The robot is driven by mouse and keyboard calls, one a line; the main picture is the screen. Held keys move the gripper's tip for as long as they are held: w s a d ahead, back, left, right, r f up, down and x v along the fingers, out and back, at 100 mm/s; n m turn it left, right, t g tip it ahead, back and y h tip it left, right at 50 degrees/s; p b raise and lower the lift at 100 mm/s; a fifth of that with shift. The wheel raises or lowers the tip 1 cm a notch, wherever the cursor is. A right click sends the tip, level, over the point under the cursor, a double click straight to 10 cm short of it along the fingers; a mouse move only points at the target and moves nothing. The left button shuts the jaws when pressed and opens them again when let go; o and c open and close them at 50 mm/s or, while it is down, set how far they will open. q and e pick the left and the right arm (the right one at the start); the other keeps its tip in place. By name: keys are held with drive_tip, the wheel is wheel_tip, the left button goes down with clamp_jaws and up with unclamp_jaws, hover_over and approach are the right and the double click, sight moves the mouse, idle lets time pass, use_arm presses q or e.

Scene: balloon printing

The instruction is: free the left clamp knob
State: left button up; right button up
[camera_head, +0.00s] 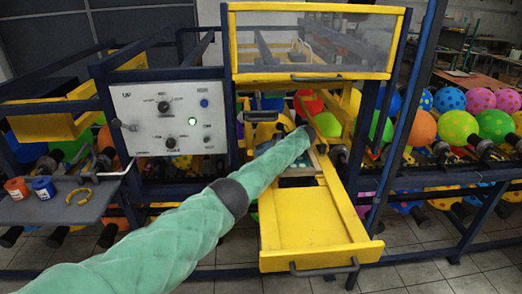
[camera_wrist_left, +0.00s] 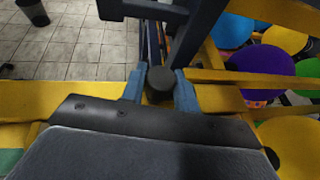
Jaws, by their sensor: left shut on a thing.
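My left arm in its green sleeve reaches from the lower left into the yellow printing frame in the head view. My left gripper (camera_head: 316,143) is small and partly hidden there, at the right side of the opening. In the left wrist view the two blue fingers of my left gripper (camera_wrist_left: 160,92) are shut on a dark round clamp knob (camera_wrist_left: 160,78), one finger on each side. The knob sits beside a yellow rail (camera_wrist_left: 235,77). Its lower part is hidden. My right gripper is in neither view.
A yellow drawer (camera_head: 312,226) is pulled out below the frame. A clear-panelled cover (camera_head: 330,40) stands above. A control panel (camera_head: 168,117) is at the left, with a grey shelf (camera_head: 55,207) holding cups. Spotted balloons (camera_head: 458,128) line the right.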

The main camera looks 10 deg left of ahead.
use_arm(q)
drive_tip(key=shift+d+r, duration=0.1)
idle(0.3)
drive_tip(key=o, duration=1)
drive_tip(key=shift+c, duration=0.2)
drive_tip(key=shift+d, duration=0.1)
drive_tip(key=shift+w+d, duration=0.1)
drive_tip(key=shift+d, duration=0.2)
drive_tip(key=b+v, duration=0.2)
drive_tip(key=v, duration=0.3)
drive_tip(key=shift+w+d+r+b, duration=0.1)
drive_tip(key=shift+d+r+b, duration=0.25)
drive_tip(key=shift+d, duration=0.3)
drive_tip(key=shift+d+r, duration=0.15)
drive_tip(key=shift+d, duration=0.1)
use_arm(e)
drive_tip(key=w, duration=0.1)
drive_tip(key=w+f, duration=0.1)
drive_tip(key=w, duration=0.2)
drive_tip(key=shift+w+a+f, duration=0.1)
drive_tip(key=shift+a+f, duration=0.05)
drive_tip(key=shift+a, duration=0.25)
